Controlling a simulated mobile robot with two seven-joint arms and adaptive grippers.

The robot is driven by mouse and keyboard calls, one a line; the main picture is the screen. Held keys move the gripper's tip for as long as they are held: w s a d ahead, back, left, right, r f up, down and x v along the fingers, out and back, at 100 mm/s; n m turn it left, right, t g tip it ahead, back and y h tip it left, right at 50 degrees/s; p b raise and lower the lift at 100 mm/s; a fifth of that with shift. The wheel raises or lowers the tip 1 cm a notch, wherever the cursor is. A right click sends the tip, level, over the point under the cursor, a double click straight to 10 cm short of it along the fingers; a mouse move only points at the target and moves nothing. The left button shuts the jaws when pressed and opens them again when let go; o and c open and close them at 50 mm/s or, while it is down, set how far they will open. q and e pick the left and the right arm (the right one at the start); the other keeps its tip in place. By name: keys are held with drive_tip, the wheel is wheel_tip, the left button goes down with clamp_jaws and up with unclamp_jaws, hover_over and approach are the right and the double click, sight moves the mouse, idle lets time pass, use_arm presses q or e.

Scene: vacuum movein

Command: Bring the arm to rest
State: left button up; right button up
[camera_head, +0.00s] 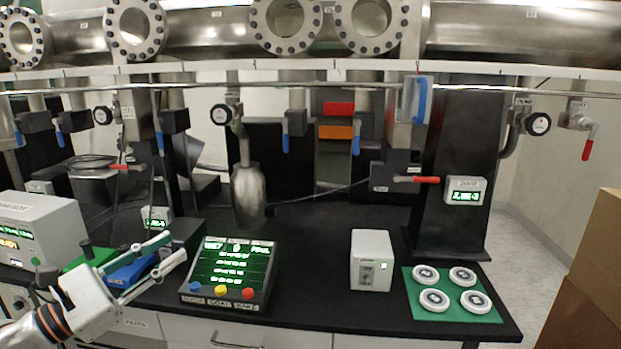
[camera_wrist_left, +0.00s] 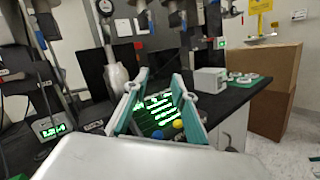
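My left gripper (camera_head: 166,264) is in the lower left of the head view, in front of the bench's front edge. Its two fingers are spread apart with nothing between them. In the left wrist view the open fingers (camera_wrist_left: 155,105) frame the control panel behind them. The control panel (camera_head: 231,263), with a green lit screen and blue, yellow and red buttons, stands on the black bench just right of the gripper; it also shows in the left wrist view (camera_wrist_left: 160,110). The gripper appears apart from it. My right gripper is in neither view.
A white box (camera_head: 371,260) and a green mat (camera_head: 418,308) with several white round flanges are on the black bench (camera_head: 318,300). Blue and green items (camera_head: 131,271) lie behind the left gripper. Steel pipes with valves run above. Cardboard boxes (camera_head: 590,270) stand at the right.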

use_arm(q)
drive_tip(key=s+a+f+n+y, duration=0.5)
drive_tip(key=f+n+y, duration=0.4)
drive_tip(key=n, duration=0.8)
drive_tip(key=s+a+f+n+y, duration=0.45)
drive_tip(key=f+n+y, duration=0.5)
drive_tip(key=n, duration=0.65)
drive_tip(key=s+d+f+n+g+h, duration=0.2)
drive_tip(key=s+f+n+g, duration=0.7)
drive_tip(key=s+f, duration=1)
drive_tip(key=w+d+f+n+t+h+p, duration=0.1)
drive_tip(key=d+h+p, duration=0.2)
drive_tip(key=d, duration=0.5)
drive_tip(key=w+d+f+n+t+h+p, duration=0.1)
drive_tip(key=w+d+f+t+h+p, duration=0.1)
drive_tip(key=d, duration=0.6)
drive_tip(key=shift+w+f+t+h+p, duration=0.25)
drive_tip(key=shift+f+t+h+p, duration=0.05)
drive_tip(key=shift+h+p, duration=0.55)
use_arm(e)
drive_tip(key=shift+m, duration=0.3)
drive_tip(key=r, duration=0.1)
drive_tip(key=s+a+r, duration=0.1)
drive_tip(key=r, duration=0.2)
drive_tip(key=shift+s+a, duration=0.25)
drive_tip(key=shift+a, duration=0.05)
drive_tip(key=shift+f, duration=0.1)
